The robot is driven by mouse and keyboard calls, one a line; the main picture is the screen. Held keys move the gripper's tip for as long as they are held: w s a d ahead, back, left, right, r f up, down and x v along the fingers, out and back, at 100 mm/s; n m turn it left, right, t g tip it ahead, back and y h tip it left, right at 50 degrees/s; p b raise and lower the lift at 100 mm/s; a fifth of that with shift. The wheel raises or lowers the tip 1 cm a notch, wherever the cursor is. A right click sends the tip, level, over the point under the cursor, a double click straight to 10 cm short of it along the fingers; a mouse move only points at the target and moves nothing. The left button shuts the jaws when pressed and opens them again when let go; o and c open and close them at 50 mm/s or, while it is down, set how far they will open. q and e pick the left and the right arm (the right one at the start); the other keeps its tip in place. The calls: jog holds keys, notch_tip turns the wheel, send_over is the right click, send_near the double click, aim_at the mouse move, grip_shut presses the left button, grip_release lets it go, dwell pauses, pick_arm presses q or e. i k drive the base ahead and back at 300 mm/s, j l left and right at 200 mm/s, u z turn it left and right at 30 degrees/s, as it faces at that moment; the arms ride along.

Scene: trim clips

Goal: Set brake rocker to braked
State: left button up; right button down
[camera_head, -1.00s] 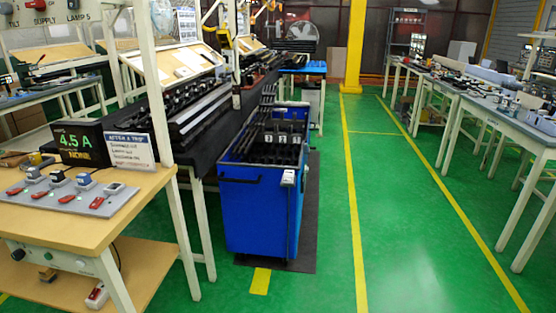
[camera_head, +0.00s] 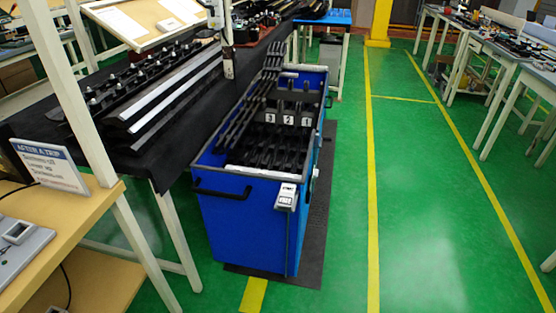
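A small white switch box (camera_head: 286,196) is mounted at the upper front right corner of a blue cart (camera_head: 243,232). It looks like the brake rocker, with a lighter label on top and a dark part below, but its setting is too small to tell. The cart stands on a dark floor mat (camera_head: 316,215) and holds black trim strips in slots (camera_head: 268,150) with number tags. A black handle (camera_head: 222,191) is on its front face. Neither of my grippers is in view.
A bench with a black cover (camera_head: 165,160) stands left of the cart. A wooden table (camera_head: 85,222) with a sign (camera_head: 50,166) is at the near left. Green floor (camera_head: 430,220) with yellow lines is clear to the right; more benches (camera_head: 485,50) stand at far right.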

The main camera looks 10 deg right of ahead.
aim_at(286, 196)
jog(key=i+l+u, duration=0.3)
jog(key=i+l, duration=0.55)
